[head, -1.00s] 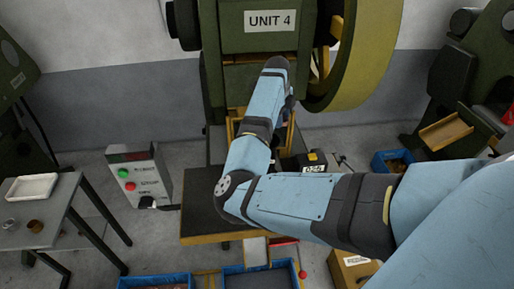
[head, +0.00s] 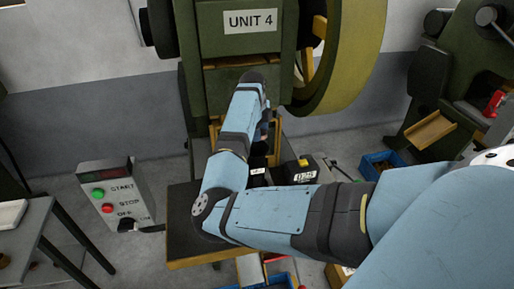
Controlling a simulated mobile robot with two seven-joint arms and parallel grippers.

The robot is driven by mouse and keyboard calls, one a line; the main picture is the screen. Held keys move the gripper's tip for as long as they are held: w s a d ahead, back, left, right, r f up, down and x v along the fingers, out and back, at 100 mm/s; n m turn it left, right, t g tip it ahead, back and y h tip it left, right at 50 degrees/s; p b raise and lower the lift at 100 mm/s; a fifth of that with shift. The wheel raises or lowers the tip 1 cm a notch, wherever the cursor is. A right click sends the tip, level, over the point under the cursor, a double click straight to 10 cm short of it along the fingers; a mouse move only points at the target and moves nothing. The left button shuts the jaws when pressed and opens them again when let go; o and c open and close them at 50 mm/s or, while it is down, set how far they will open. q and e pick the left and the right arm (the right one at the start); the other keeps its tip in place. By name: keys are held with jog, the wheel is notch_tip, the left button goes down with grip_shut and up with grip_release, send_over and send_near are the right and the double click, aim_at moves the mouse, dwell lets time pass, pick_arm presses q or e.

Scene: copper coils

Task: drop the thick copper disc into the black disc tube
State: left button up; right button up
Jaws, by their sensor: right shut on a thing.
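My right arm comes in from the right, bends over the dark press table (head: 180,208) and reaches up toward the press. My right gripper (head: 266,130) hangs at the arm's far end, small and largely hidden behind the wrist. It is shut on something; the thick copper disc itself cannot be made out. Below the gripper is a black part with a small white label (head: 258,180), partly covered by my forearm; I cannot tell for sure that it is the black disc tube. My left gripper is not in view.
The green press marked UNIT 4 (head: 250,22) with its large wheel (head: 350,55) stands behind. A control box (head: 115,195) and a grey side table (head: 30,235) stand left, a blue bin (head: 378,163) right.

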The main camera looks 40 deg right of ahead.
jog(key=o, duration=1.1)
jog(key=r, duration=0.4)
jog(key=w+r, duration=0.1)
jog(key=r, duration=0.8)
jog(key=shift+w+a+r+b, duration=0.25)
jog(key=shift+a+r+b, duration=0.05)
jog(key=shift+r+b, duration=0.05)
